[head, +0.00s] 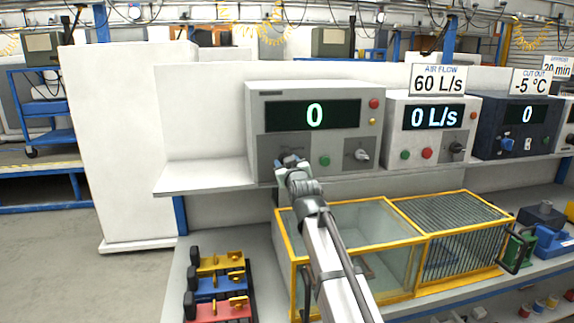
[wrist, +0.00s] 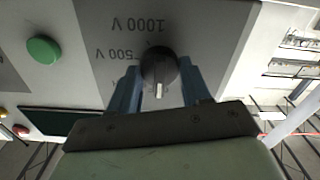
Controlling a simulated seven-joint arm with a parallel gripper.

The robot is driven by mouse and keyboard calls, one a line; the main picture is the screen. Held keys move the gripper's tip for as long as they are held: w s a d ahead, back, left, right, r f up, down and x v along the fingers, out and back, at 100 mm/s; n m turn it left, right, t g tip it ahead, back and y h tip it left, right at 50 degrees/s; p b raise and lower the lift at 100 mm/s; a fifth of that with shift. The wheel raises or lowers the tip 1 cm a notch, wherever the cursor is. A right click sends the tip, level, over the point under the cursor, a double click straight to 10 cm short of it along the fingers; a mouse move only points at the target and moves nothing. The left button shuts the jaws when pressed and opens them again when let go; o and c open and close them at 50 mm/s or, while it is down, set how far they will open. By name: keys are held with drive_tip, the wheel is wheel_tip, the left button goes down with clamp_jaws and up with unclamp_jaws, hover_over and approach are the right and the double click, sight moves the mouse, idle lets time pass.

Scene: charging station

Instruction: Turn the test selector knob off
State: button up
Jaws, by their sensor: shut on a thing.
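The test selector knob (wrist: 158,66) is a round black knob with a white pointer mark. In the wrist view it sits between the two blue fingers of my gripper (wrist: 160,80), which are shut on its sides. The pointer mark faces the bottom of the wrist view, toward the gripper body. Labels "500 V" and "1000 V" read upside down beside and above the knob. In the head view my gripper (head: 291,163) is at the lower left of the grey tester box (head: 345,93) and hides the knob. The box's display (head: 313,115) reads 0.
A green button (head: 324,160) and another knob (head: 362,155) are right of my gripper. An air flow unit (head: 398,133) and a dark unit (head: 487,107) stand farther right on the shelf. A yellow-framed case (head: 408,208) lies below. The shelf's left end (head: 200,175) is clear.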

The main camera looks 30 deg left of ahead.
drive_tip(key=o, duration=1.1)
drive_tip(key=shift+c, duration=0.2)
drive_tip(key=v, duration=1.4)
drive_tip(key=shift+w+a, duration=0.1)
